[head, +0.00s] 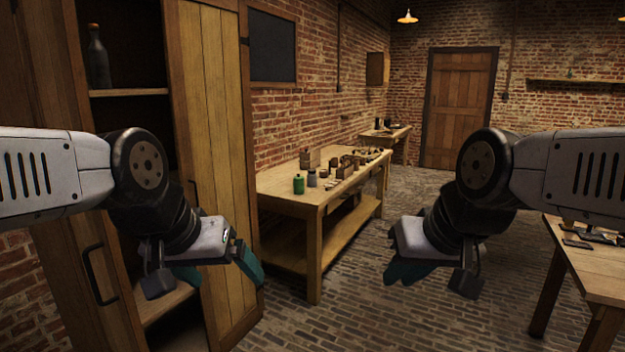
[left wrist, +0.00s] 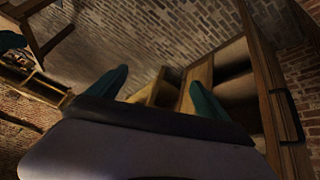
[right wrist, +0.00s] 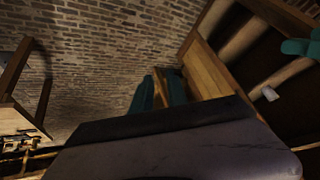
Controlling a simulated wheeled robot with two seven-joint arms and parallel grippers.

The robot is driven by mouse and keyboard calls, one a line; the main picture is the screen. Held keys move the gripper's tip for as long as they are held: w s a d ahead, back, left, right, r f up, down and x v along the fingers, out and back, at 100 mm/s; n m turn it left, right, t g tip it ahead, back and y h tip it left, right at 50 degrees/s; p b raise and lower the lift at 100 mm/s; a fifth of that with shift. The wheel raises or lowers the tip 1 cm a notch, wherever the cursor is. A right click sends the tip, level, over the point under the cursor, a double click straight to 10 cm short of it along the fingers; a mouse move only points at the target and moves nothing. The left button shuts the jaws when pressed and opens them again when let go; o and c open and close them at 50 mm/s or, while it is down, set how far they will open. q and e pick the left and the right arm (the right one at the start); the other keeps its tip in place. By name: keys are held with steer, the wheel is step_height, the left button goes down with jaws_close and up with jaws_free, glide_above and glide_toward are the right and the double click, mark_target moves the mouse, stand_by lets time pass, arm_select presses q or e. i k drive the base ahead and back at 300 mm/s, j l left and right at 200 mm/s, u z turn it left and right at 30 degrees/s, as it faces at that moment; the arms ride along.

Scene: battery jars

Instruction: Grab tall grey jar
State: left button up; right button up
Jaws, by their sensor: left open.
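A small grey jar (head: 312,178) stands upright on the wooden workbench (head: 335,185), just right of a green jar (head: 298,184). A taller dark grey bottle-shaped vessel (head: 98,57) stands on the upper shelf of the cabinet at the left. My left gripper (head: 218,270) is open and empty, low in front of the cabinet door, apart from both vessels. Its fingers show wide apart in the left wrist view (left wrist: 157,88). My right gripper (head: 408,270) hangs over the floor. Its fingers look close together in the right wrist view (right wrist: 158,90), with wood visible between them.
The cabinet door (head: 215,150) stands open between the shelves and the workbench. Several small wooden blocks and boxes (head: 345,165) sit farther back on the bench. Another table (head: 590,262) is at the right. The brick floor (head: 370,290) between is clear.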

mark_target(311, 177)
steer(key=i+l+u, duration=0.15)
steer(key=i, duration=0.55)
steer(key=i+l+u, duration=0.1)
steer(key=i, duration=0.55)
steer(key=i+l+u, duration=0.15)
steer(key=i+l, duration=0.2)
steer(key=i, duration=0.35)
steer(key=i+l+u, duration=0.1)
steer(key=i+l, duration=0.25)
steer(key=i, duration=0.3)
steer(key=i+l+u, duration=0.15)
steer(key=i+l, duration=0.2)
steer(key=i, duration=0.3)
steer(key=i+l+u, duration=0.15)
steer(key=i+l, duration=0.3)
steer(key=i, duration=0.15)
